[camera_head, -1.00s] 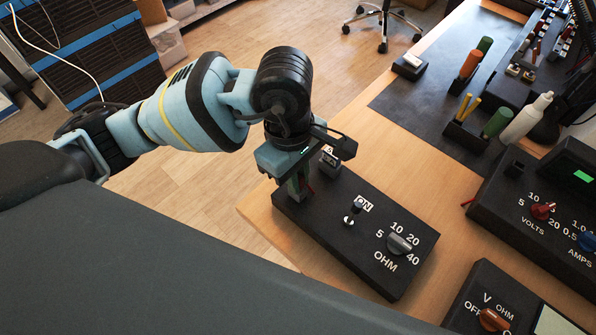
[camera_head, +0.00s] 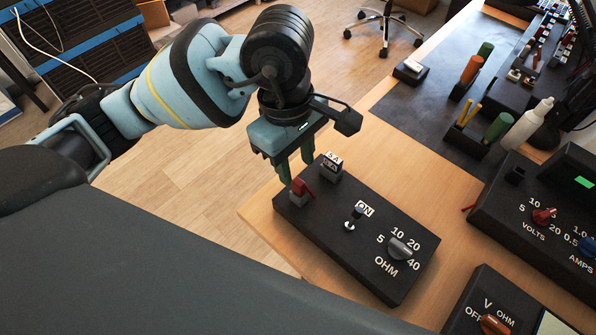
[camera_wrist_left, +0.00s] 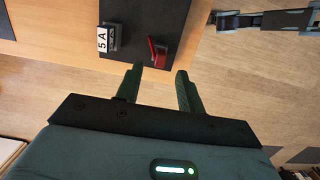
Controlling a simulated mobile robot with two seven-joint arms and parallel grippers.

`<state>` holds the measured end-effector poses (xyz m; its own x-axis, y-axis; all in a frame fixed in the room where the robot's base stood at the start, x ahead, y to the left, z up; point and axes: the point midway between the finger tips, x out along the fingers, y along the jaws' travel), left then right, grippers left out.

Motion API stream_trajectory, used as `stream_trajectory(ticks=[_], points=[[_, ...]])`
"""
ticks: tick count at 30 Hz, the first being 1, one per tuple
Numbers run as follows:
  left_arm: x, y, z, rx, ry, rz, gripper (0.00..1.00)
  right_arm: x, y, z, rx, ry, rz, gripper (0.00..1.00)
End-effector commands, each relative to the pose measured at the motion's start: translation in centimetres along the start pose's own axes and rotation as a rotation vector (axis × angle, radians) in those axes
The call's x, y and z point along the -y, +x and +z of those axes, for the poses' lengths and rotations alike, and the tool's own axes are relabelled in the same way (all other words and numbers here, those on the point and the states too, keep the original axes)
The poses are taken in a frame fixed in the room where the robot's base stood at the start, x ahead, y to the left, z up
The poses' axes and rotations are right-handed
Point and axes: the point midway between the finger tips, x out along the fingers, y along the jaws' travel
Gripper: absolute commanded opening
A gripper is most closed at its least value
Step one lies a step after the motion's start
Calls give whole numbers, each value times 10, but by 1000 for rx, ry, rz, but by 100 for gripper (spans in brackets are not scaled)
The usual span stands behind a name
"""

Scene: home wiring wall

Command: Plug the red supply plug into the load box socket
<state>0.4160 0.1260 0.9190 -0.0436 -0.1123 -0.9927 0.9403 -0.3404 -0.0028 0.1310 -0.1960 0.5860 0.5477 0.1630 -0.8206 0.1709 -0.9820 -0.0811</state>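The red supply plug (camera_head: 301,187) sits on the dark socket block at the left end of the black load box (camera_head: 340,250). It looks tilted; the frames do not show how deep it is seated. It also shows in the left wrist view (camera_wrist_left: 159,52), just beyond the fingertips. My left gripper (camera_head: 296,163) is open and empty, above and behind the plug and apart from it. Its two green fingers stand apart in the left wrist view (camera_wrist_left: 158,80). My right gripper is not in view.
A 5 A block (camera_head: 331,167) stands beside the plug. The load box has a small switch (camera_head: 355,215) and an OHM knob (camera_head: 400,248). A volts and amps supply box (camera_head: 530,210) and a meter (camera_head: 480,310) are to the right. Wooden table (camera_head: 420,190) lies bare between them.

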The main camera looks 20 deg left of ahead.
Motion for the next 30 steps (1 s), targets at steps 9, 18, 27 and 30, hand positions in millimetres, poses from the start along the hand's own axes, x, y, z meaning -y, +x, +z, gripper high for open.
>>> stream_trajectory(ticks=[9, 18, 27, 30], points=[[0, -22, 0, 0, 0, 0, 38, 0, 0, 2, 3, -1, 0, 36], [0, -22, 0, 1, 0, 0, 38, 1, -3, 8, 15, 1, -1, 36], [0, -22, 0, 1, 0, 0, 38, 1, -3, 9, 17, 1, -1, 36], [0, -22, 0, 1, 0, 0, 38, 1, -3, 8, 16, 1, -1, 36]])
